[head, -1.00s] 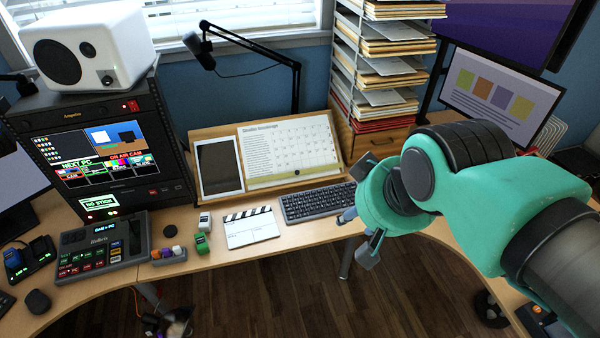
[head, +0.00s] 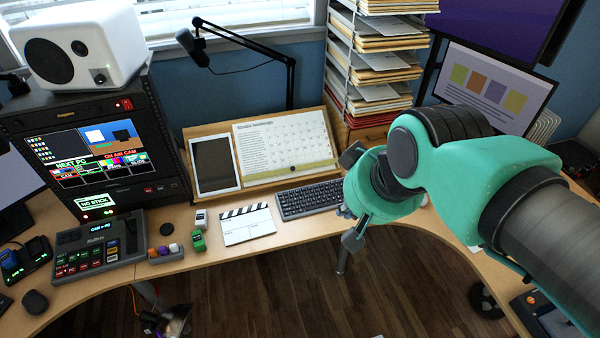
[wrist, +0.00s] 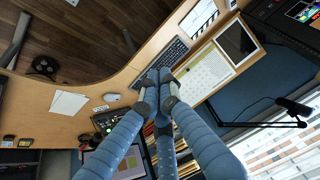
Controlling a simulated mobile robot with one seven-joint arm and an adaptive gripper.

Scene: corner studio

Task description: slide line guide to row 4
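The line guide (head: 310,168) is a narrow olive-yellow strip with a dark round knob. It lies across the lower part of a printed calendar sheet (head: 282,143) on a tilted wooden board (head: 262,185). The sheet also shows in the wrist view (wrist: 203,75), with the strip along one edge. My gripper (head: 345,212) is in front and to the right of the board, near the right end of the keyboard, apart from the guide. Its blue fingers converge, with tips close together in the wrist view (wrist: 158,78), and hold nothing visible. Row numbers are too small to read.
A keyboard (head: 308,199) lies below the board, with a clapperboard (head: 247,224) to its left. A tablet (head: 216,165) stands left of the sheet. A microphone arm (head: 290,80) is behind, and a paper rack (head: 375,70) stands at the back right.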

